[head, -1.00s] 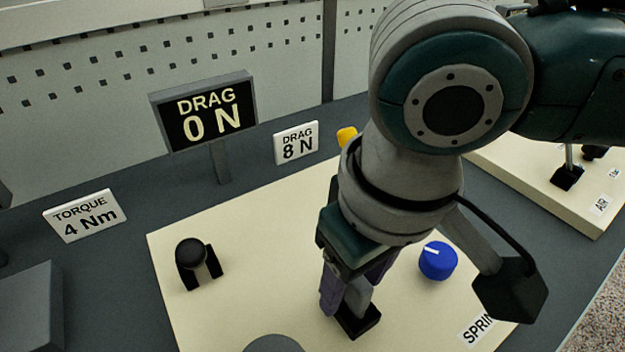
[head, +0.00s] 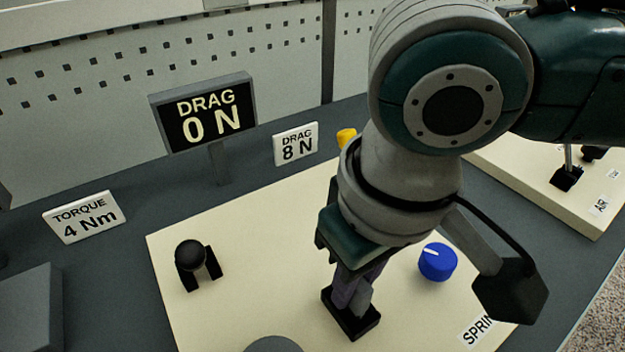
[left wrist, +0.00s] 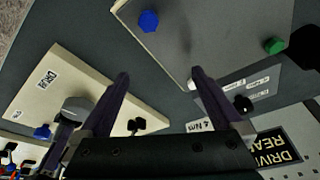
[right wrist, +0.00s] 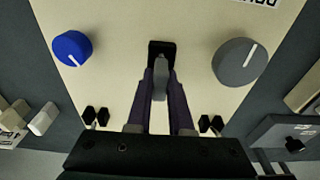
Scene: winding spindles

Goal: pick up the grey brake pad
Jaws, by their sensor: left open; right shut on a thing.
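The grey brake pad (head: 363,294) is a small upright grey block in a black holder (head: 352,322) on the cream board. In the right wrist view the pad (right wrist: 160,78) stands between my right fingers, with its black holder (right wrist: 161,47) just beyond. My right gripper (head: 350,300) is shut on the pad from above, and the pad still sits at the holder. Its fingers partly hide the pad. My left gripper (left wrist: 160,75) is open and empty in the left wrist view, and it is outside the head view.
A blue knob (head: 437,262) stands right of my right gripper, and a grey knob (right wrist: 240,62) is on its other side. The drag display (head: 204,112) reads 0 N; signs (head: 296,143) stand behind.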

